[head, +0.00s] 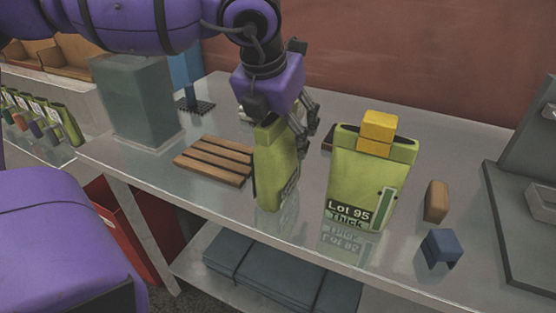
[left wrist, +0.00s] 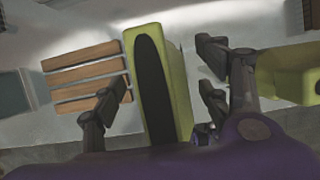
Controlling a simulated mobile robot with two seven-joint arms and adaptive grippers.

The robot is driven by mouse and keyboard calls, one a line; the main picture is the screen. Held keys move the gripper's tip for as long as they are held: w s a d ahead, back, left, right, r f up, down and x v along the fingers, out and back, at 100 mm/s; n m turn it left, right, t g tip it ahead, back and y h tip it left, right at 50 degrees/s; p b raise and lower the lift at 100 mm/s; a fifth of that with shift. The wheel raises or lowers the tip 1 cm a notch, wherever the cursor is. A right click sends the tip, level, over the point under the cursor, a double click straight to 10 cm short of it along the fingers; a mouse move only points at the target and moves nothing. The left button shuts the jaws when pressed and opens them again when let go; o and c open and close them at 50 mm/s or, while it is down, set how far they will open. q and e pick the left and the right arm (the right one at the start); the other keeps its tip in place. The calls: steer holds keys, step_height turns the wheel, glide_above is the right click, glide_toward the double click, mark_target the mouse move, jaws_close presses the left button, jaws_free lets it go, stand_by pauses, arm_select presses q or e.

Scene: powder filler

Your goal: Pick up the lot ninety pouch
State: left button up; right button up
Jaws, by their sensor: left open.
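A yellow-green pouch (head: 277,172) stands upright on the grey table, directly below my left gripper (head: 298,128). Its label is turned away and I cannot read it. In the left wrist view the same pouch (left wrist: 178,85), with a dark oval top, lies between the spread fingers of my left gripper (left wrist: 160,100). The fingers are open, with gaps on both sides. A second yellow-green pouch (head: 365,175), labelled "Lot 95 Thick", stands to the right with a yellow clip on top; its edge shows in the left wrist view (left wrist: 285,75). My right gripper is not in view.
A wooden slatted rack (head: 214,160) lies left of the nearer pouch, beside a grey-green block (head: 135,100). A brown block (head: 436,201) and a blue block (head: 440,248) sit at the right. A grey machine (head: 528,190) bounds the right side.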

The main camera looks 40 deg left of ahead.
arm_select(q)
jaws_close()
stand_by(0.3)
steer(key=shift+r, duration=0.15)
